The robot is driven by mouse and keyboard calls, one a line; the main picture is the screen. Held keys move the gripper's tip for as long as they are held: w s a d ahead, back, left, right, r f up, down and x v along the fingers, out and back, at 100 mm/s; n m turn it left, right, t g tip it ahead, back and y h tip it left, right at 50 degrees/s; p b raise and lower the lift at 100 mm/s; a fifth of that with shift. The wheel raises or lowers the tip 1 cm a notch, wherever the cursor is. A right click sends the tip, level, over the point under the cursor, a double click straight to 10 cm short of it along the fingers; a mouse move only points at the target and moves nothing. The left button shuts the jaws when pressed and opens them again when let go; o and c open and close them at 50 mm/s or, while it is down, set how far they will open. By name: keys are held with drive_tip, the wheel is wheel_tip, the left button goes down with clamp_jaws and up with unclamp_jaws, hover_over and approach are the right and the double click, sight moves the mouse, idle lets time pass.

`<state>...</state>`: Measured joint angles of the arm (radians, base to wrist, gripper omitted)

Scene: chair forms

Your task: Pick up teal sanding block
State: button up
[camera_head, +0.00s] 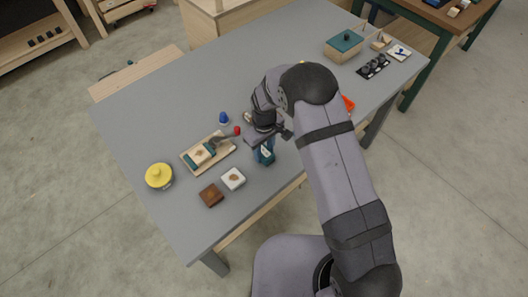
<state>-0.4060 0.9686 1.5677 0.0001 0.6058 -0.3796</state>
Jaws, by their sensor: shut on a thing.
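The teal sanding block (265,155) is near the middle of the grey table, directly under my gripper (267,141). My gripper points down and is shut on the block, with the block's upper part hidden by the gripper. The block shows a teal body with a paler patch on its side. I cannot tell whether it touches the tabletop or hangs just above it.
A wooden tray (226,151) holding teal and pale pieces lies left of my gripper. Nearby are a blue piece (224,118), a white block (233,178), a brown block (211,195) and a yellow-lidded jar (159,176). A teal-lidded box (344,46) stands far right. The table's (160,110) left back is clear.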

sight(264, 151)
wheel_tip(264, 151, up, 10)
drive_tip(key=b, duration=0.3)
idle(0.3)
